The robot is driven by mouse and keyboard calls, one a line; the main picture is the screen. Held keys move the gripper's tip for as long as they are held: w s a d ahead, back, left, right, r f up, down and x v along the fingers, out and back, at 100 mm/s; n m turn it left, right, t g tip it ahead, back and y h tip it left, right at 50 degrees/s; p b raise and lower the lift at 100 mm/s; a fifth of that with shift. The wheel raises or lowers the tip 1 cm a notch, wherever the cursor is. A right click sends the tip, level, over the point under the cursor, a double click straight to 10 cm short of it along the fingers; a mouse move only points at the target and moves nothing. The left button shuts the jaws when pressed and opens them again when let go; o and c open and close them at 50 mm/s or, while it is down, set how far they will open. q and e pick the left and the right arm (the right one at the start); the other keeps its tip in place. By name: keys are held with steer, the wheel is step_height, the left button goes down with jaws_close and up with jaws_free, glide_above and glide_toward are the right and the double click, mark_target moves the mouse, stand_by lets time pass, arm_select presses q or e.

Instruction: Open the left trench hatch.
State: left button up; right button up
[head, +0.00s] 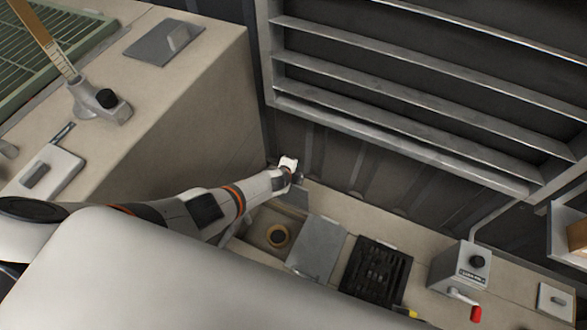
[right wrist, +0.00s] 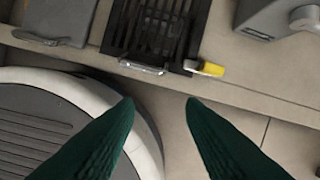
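In the head view, my left arm reaches across to the trench's left end. My left gripper (head: 288,166) is beside a small grey panel (head: 294,195) that stands up at the back of an open recess (head: 258,228). The panel looks like the raised left hatch, partly hidden by my arm. A round brass-coloured fitting (head: 277,236) shows in the recess. Whether the left fingers touch or grip the panel is too small to tell. In the right wrist view, my right gripper (right wrist: 161,102) has its green fingers wide apart, with nothing between them, over the floor.
Right of the recess lie a flat grey plate (head: 318,248) and a black slotted grate (head: 375,270). A grey box with a red-handled crank (head: 462,268) stands further right. A yellow-tipped part (right wrist: 210,69) juts out beside the grate. A tall concrete block (head: 190,95) stands left.

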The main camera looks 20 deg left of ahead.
arm_select(q)
steer(key=shift+r, duration=0.1)
